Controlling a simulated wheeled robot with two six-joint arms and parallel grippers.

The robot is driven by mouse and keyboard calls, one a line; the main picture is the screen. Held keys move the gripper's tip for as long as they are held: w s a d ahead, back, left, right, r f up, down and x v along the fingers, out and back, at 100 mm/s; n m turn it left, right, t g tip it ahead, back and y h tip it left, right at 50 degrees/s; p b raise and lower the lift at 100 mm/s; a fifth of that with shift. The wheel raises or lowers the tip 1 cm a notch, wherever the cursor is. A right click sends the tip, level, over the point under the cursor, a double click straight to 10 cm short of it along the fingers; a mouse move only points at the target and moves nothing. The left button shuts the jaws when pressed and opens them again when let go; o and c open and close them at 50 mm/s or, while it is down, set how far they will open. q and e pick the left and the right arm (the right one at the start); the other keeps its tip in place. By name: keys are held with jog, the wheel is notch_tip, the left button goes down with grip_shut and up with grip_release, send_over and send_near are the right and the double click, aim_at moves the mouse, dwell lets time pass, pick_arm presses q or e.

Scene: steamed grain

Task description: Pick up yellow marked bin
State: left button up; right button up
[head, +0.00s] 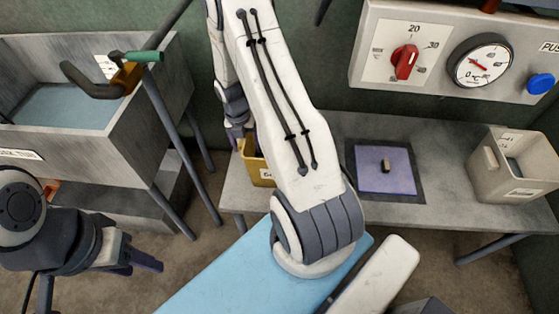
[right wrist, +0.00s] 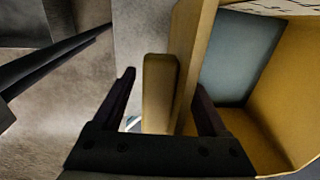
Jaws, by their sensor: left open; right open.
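The yellow bin (head: 258,167) stands on the left end of the grey table, partly hidden behind my right arm in the head view. In the right wrist view the yellow bin (right wrist: 262,122) is at the right, with a grey-blue surface inside it. Its upright handle (right wrist: 160,92) is between the fingers of my right gripper (right wrist: 165,80). The gripper is open, one finger on the outer side and the other at the bin's inner side; contact cannot be told. My left gripper (head: 145,262) is open and empty at the lower left, away from the bin.
The grey table (head: 345,125) also holds a purple square plate (head: 387,182) with a knob and a pale bin (head: 515,180) at the right. A control panel (head: 435,60) is above. A grey trough (head: 70,150) on legs stands left. A light blue surface (head: 215,280) lies in front.

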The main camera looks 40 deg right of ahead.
jog(key=shift+f, duration=0.4)
grip_shut()
jog(key=shift+r, duration=0.15)
dwell(1.0)
